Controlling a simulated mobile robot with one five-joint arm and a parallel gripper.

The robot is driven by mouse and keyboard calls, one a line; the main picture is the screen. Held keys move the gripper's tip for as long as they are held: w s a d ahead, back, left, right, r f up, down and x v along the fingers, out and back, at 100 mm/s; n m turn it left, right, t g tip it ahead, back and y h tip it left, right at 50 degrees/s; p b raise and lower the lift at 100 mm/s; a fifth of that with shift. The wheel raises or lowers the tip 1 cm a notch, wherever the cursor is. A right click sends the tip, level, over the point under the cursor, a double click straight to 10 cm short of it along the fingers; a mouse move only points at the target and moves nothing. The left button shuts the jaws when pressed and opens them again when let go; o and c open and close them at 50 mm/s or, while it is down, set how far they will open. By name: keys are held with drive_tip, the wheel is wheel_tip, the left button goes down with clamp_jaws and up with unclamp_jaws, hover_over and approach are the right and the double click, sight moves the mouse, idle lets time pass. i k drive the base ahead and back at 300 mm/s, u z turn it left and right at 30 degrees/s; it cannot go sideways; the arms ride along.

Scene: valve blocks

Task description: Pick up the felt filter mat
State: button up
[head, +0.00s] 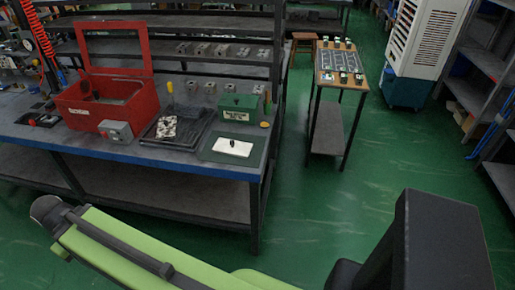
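A white rectangular pad (233,147), which looks like the felt filter mat, lies flat near the front right of the workbench (190,158). It rests on a larger dark green sheet (208,153), and a tiny dark mark shows on it. My green and black arm crosses the bottom of the head view, well in front of the bench and apart from the pad. I cannot make out my gripper's fingers in this view.
A green box (239,107) stands just behind the pad. A black tray (190,134) with a speckled block (166,128), a grey box (116,132) and an open red toolbox (108,108) are to its left. A small table (327,82) stands farther right; green floor between is clear.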

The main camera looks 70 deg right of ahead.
sight(241, 149)
drive_tip(key=z, duration=0.4)
drive_tip(key=i, duration=1)
drive_tip(key=u, duration=0.1)
